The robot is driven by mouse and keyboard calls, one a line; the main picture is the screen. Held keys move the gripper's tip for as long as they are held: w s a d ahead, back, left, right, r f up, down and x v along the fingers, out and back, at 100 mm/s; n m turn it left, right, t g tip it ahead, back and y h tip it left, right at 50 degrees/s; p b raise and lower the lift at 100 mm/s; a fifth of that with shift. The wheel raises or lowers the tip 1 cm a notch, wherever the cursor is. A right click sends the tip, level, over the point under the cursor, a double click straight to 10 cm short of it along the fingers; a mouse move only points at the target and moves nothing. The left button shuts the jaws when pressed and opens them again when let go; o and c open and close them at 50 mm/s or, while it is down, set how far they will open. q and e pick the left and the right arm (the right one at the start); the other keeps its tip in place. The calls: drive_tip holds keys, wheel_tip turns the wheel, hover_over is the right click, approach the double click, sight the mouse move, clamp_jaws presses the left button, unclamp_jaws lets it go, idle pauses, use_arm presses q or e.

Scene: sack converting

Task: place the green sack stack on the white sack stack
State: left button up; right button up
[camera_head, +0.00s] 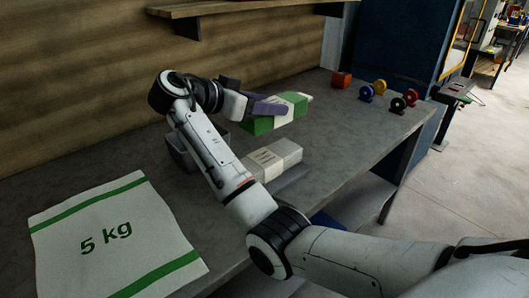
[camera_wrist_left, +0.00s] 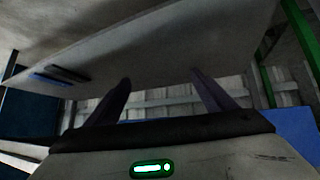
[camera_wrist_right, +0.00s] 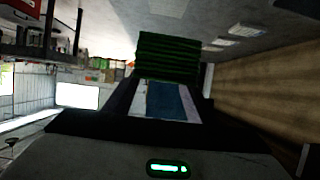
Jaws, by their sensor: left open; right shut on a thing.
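The green sack stack (camera_head: 261,125), with a pale band around its middle, is held by my right gripper (camera_head: 268,107) over the worktable. In the right wrist view its green layers (camera_wrist_right: 168,55) stick out beyond the fingers, and the band (camera_wrist_right: 170,100) sits between them. The white sack stack (camera_head: 284,152) lies on the table, nearer the camera than the green stack and apart from it. My right forearm passes close to its left end. My left gripper (camera_wrist_left: 165,95) is open and empty in the left wrist view, below a grey slab. It is not in the head view.
A large "5 kg" sack (camera_head: 110,235) lies flat at the table's left. A grey bin (camera_head: 181,152) stands partly behind my right arm. A shelf (camera_head: 215,8) hangs above.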

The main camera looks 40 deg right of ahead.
sight(266, 124)
wheel_tip(266, 124, down, 6)
drive_tip(key=shift+r, duration=0.25)
wheel_tip(266, 124, down, 4)
drive_tip(key=shift+r, duration=0.2)
drive_tip(key=shift+f, duration=0.3)
drive_tip(key=o, duration=1.2)
drive_tip(key=shift+f, duration=0.15)
